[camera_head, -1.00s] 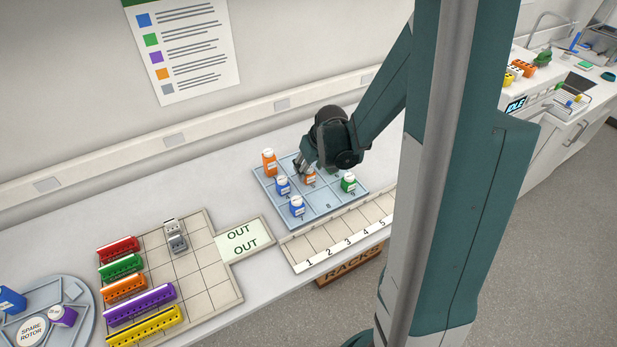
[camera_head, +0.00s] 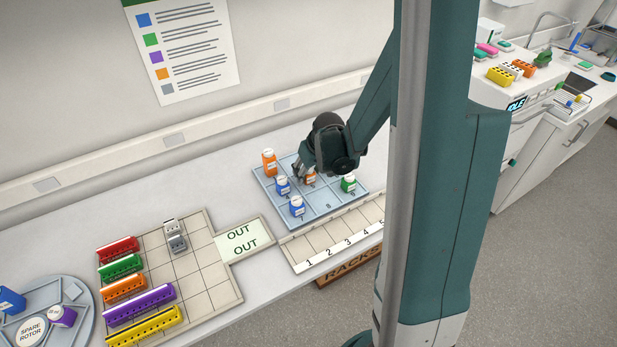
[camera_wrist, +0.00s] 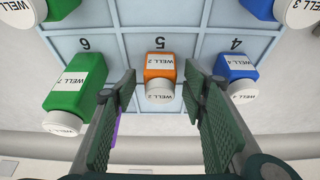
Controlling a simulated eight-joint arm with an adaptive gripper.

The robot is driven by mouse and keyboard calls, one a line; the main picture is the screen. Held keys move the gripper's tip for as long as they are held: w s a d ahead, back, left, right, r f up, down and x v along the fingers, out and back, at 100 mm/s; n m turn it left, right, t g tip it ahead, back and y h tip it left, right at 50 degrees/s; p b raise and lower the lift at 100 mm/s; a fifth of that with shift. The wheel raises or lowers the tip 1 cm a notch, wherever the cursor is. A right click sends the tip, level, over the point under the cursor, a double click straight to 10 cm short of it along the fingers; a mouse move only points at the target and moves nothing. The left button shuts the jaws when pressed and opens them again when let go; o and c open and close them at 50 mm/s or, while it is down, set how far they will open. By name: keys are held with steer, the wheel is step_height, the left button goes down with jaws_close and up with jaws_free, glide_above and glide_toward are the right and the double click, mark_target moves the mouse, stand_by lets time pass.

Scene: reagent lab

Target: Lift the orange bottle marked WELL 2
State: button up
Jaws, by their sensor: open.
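The orange bottle marked WELL 2 (camera_wrist: 159,65) stands in the tray square numbered 5, its white cap towards me in the wrist view. My gripper (camera_wrist: 161,82) is open, with one finger on each side of this bottle and a visible gap on both sides. In the head view my gripper (camera_head: 303,171) is low over the tray and partly hides an orange bottle (camera_head: 310,179) there. Another, taller-looking orange bottle (camera_head: 269,163) stands at the tray's back left corner; its label is too small to read.
The blue tray (camera_head: 322,212) also holds a green bottle (camera_wrist: 78,85) and a blue bottle (camera_wrist: 237,72) on either side of the fingers. A second blue bottle (camera_head: 297,207) stands nearer the front. A numbered strip (camera_head: 318,248) lies in front of the tray.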

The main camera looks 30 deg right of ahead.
steer(key=c, duration=1)
steer(key=shift+r, duration=0.15)
steer(key=shift+r+p, duration=0.35)
steer(key=shift+r, duration=4.55)
